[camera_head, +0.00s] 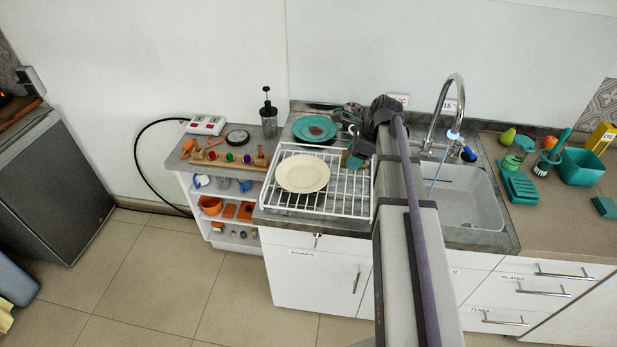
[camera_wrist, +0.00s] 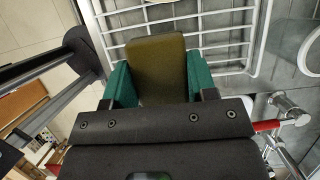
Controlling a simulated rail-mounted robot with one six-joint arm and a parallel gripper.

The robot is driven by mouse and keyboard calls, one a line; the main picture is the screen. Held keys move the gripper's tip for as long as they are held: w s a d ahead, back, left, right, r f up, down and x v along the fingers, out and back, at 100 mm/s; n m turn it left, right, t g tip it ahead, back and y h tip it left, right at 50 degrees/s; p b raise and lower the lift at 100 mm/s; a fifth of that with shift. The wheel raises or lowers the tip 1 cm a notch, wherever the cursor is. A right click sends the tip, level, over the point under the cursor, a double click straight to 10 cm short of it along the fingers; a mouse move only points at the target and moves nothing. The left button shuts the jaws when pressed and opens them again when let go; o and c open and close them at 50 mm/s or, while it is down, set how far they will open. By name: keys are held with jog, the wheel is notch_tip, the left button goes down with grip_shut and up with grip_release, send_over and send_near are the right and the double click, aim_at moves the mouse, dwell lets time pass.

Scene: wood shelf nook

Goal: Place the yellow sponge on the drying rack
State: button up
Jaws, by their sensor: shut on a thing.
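The yellow sponge (camera_wrist: 158,68) looks dark olive in the wrist view, held between the two green fingers of my gripper (camera_wrist: 155,82). My gripper is shut on it. The white wire drying rack (camera_wrist: 200,22) shows behind and around the sponge there; I cannot tell whether they touch. In the head view the drying rack (camera_head: 345,195) sits on the counter left of the sink. My gripper (camera_head: 355,158) is over the rack's right back part, partly hidden by my arm. A cream plate (camera_head: 302,174) lies on the rack's left part.
A teal plate (camera_head: 314,128) with a brown patch is behind the rack. The sink (camera_head: 460,195) and its tall faucet (camera_head: 441,105) are to the right. A low shelf (camera_head: 225,165) with small items stands left. The rack's front right bars look bare.

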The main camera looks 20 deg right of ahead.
jog(key=b, duration=0.6)
send_over(347, 187)
jog(key=d, duration=0.1)
jog(key=f, duration=0.6)
jog(key=shift+s+d+f, duration=0.1)
jog(key=shift+s+f, duration=0.05)
jog(key=shift+s, duration=0.25)
notch_tip(347, 187, down, 4)
jog(key=b, duration=0.4)
jog(key=shift+f, duration=0.1)
jog(key=shift+r, duration=0.3)
jog(key=shift+f, duration=0.25)
jog(key=o, duration=1)
jog(key=shift+r, duration=0.1)
jog(key=shift+c, duration=0.2)
